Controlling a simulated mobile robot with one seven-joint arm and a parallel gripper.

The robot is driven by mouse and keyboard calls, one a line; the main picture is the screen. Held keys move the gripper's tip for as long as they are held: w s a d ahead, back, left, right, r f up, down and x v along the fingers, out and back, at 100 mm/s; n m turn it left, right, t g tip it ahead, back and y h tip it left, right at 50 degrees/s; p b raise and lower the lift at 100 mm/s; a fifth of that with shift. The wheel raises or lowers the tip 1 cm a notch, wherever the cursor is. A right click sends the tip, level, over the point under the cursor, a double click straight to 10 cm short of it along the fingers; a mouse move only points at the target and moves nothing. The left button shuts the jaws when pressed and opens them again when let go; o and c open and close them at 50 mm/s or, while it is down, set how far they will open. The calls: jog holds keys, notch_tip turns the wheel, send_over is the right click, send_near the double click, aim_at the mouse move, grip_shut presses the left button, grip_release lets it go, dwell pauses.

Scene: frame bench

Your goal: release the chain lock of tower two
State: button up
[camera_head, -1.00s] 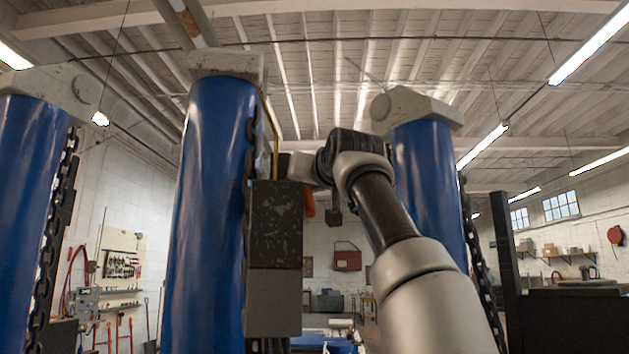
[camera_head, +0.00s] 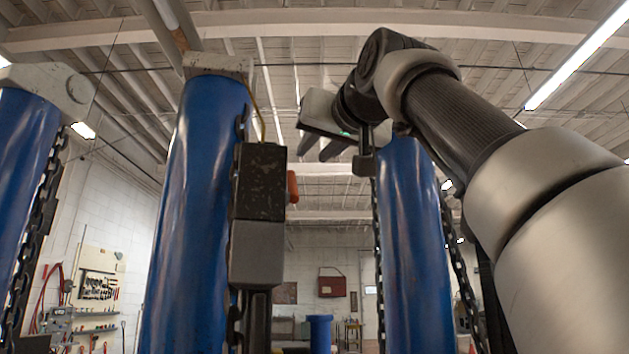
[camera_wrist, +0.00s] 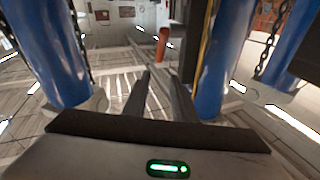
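The middle blue tower (camera_head: 196,220) carries a dark, worn lock box (camera_head: 260,182) with a grey lower block on its right side. A short orange-red handle (camera_head: 292,187) sticks up beside the box's right face; it also shows in the wrist view (camera_wrist: 162,46), beyond my fingertips. My gripper (camera_head: 314,148) is above and right of the handle in the head view, apart from it. In the wrist view my gripper (camera_wrist: 160,75) has its two fingers apart with nothing between them. The lock's inner parts are hidden.
Another blue tower (camera_head: 412,250) stands behind my arm, and one (camera_head: 25,190) is at the far left. Chains (camera_head: 40,215) hang along the towers. A yellow hose (camera_head: 259,115) runs above the lock box. Open space lies right of the handle.

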jog(key=shift+w, duration=0.15)
jog(key=c, duration=0.5)
jog(key=shift+w+r+m+t+h, duration=0.4)
jog(key=shift+w+m+t+h, duration=0.3)
jog(key=shift+w+t, duration=0.15)
grip_shut()
notch_tip(320, 180, up, 4)
jog(key=t+p, duration=0.3)
jog(key=p, duration=0.4)
send_over(295, 182)
jog(key=shift+s+d+f+g+y, duration=0.1)
jog(key=shift+s+d+g+y, duration=0.15)
jog(key=shift+s+d+y, duration=0.15)
jog(key=shift+w+a+f, duration=0.4)
jog(key=shift+w+f, duration=0.1)
jog(key=shift+f, duration=0.2)
